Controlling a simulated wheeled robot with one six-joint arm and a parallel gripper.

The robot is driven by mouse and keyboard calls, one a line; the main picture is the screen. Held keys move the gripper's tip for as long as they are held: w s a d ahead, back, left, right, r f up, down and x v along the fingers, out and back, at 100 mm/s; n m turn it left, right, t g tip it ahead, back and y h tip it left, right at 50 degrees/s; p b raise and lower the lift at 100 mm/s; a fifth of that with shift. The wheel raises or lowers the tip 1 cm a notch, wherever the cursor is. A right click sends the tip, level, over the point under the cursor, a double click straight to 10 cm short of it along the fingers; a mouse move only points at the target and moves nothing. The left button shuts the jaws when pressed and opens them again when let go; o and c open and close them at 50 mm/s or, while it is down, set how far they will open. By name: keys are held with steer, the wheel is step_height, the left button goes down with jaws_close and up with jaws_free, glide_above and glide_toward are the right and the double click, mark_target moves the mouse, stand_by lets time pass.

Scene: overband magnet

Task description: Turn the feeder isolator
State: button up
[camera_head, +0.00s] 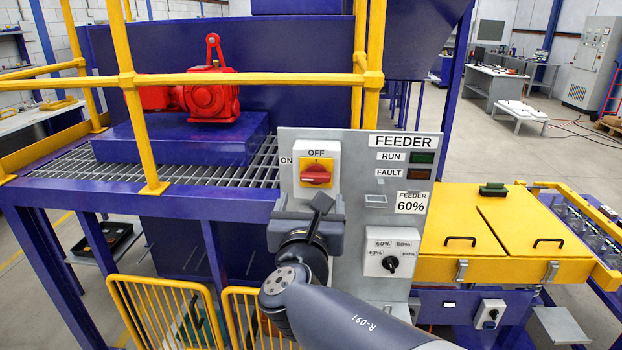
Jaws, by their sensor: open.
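The feeder isolator (316,174) is a red rotary handle on a yellow plate in a pale box, at the upper left of the grey FEEDER panel (350,147). ON is printed at its left and OFF above it. The handle lies about level, in line with the ON mark. My gripper (322,203) is just below the isolator box, in front of the panel. It is open with nothing seen between its jaws. The handle is in clear view and apart from the gripper; my wrist hides part of the panel's lower left.
The panel also bears a RUN lamp (423,157), a FAULT lamp (418,174) and a percent selector knob (391,263). A yellow post (371,80) and rail stand behind it. Yellow hatches (520,230) lie at the right; a yellow gate (170,310) stands lower left.

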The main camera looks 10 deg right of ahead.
mark_target(315, 179)
steer(key=x, duration=0.9)
steer(key=shift+w+f, duration=0.1)
steer(key=shift+c, duration=0.4)
steer(key=c, duration=0.9)
